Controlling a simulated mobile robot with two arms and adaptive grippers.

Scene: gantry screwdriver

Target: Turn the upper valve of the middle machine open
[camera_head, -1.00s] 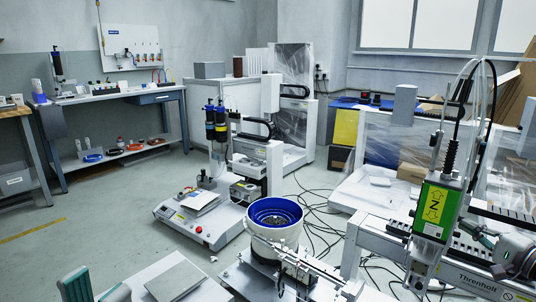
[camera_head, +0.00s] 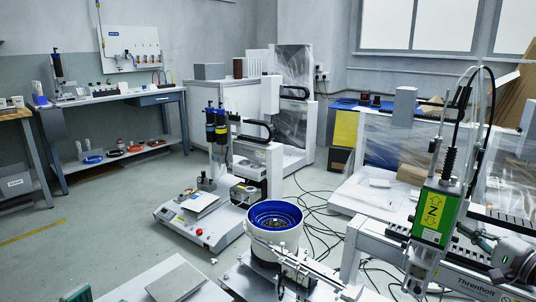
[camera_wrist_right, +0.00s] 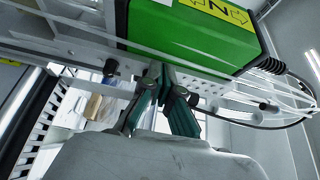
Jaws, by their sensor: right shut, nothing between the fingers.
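My right gripper (camera_head: 467,233) is at the right of the head view, beside the green screwdriver housing (camera_head: 434,213) on the gantry. In the right wrist view, its teal fingers (camera_wrist_right: 164,76) are shut and empty, just below the green housing (camera_wrist_right: 190,32). I cannot tell whether they touch anything. A teal bit of my left gripper (camera_head: 80,294) shows at the bottom left edge; its jaws are cut off. A machine with two dark bottles (camera_head: 216,124) stands mid-picture. I cannot clearly make out the upper valve in either view.
A blue-rimmed feeder bowl (camera_head: 275,216) stands in front of the gantry machine. Loose cables (camera_head: 318,215) lie on the floor behind it. A workbench (camera_head: 120,94) stands along the back left wall. The floor (camera_head: 100,215) at the left is clear.

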